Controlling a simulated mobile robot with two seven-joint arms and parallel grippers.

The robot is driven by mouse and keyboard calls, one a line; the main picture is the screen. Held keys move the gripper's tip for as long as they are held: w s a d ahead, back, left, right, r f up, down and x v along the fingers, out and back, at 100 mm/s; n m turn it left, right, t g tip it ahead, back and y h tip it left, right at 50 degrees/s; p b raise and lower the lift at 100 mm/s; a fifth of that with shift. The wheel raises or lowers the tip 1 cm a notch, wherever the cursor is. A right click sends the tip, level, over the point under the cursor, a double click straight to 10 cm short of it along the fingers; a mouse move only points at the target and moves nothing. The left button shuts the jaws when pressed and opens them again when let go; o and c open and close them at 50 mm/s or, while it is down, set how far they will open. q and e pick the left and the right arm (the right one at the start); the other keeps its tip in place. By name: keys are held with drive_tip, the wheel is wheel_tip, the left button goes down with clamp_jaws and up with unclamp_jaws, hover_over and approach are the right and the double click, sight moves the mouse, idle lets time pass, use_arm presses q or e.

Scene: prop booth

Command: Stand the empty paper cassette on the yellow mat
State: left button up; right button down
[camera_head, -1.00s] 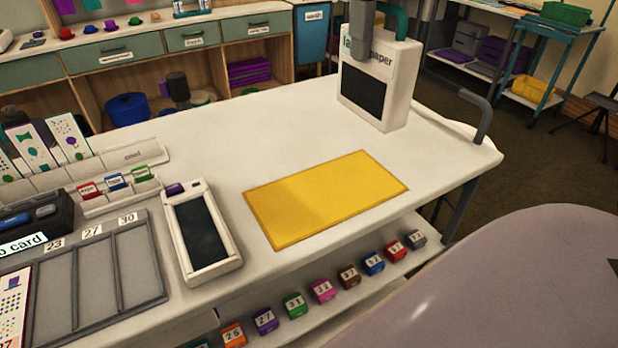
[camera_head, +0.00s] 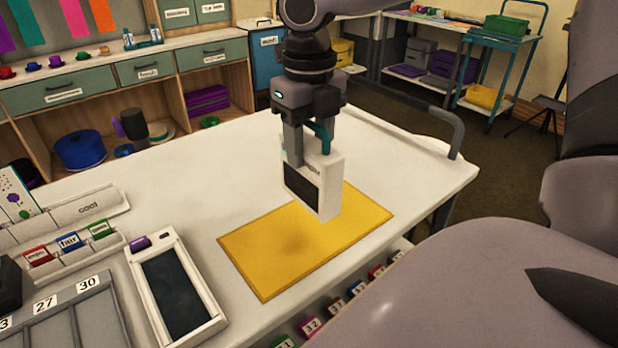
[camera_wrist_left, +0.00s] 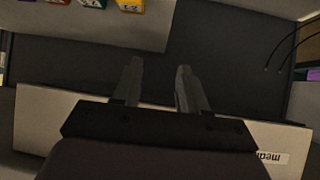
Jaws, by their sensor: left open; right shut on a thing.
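The paper cassette (camera_head: 326,182) is a white upright box with a dark window on its front and a teal handle on top. My right gripper (camera_head: 308,150) comes down from above and is shut on it at the handle. The cassette hangs above the yellow mat (camera_head: 265,262), over its far right part, and a soft shadow lies on the mat. Fingers and wrist hide part of its top and lettering. My left gripper (camera_wrist_left: 158,88) shows in the left wrist view, open and empty, above dark floor. It is not in the head view.
A white device with a dark panel (camera_head: 175,290) lies left of the mat. A grey slotted tray (camera_head: 75,320) and a card rack (camera_head: 75,240) stand farther left. Numbered blocks (camera_head: 310,326) sit on a shelf below the front edge. The table behind the mat is clear.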

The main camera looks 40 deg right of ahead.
sight(309, 121)
drive_tip(key=shift+f, duration=3.15)
drive_tip(key=shift+f, duration=0.1)
drive_tip(key=c, duration=0.9)
unclamp_jaws()
drive_tip(key=shift+f+b, duration=0.1)
drive_tip(key=shift+b, duration=0.25)
drive_tip(key=shift+c, duration=0.2)
drive_tip(key=o, duration=0.4)
wheel_tip(309, 121, up, 12)
drive_tip(key=shift+r+p, duration=0.2)
drive_tip(key=shift+p, duration=0.3)
